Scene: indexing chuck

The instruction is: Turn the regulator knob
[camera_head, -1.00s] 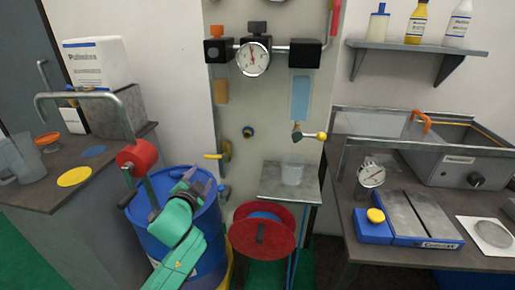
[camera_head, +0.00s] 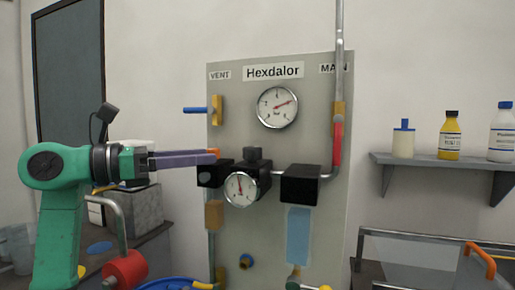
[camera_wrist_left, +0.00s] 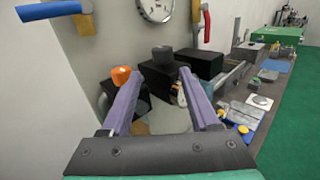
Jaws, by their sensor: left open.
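The grey panel (camera_head: 275,110) carries a row of black blocks on a pipe. A dark knob (camera_head: 252,154) stands on top of the middle block, above a round gauge (camera_head: 241,189). An orange knob (camera_head: 214,152) tops the left block (camera_head: 212,175), partly hidden by my fingers. My left gripper (camera_head: 216,158) points right, at knob height, short of the dark knob. In the left wrist view its purple fingers (camera_wrist_left: 158,73) are apart and empty. There the dark knob (camera_wrist_left: 162,52) appears between and beyond the fingertips, and the orange knob (camera_wrist_left: 121,75) beside the left finger. My right gripper is out of view.
A vent valve with a blue handle (camera_head: 196,110) sticks out left above my gripper. A red handle (camera_head: 337,143) hangs at the panel's right. An upper gauge (camera_head: 277,107) sits above the blocks. A shelf with bottles (camera_head: 440,163) is at right.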

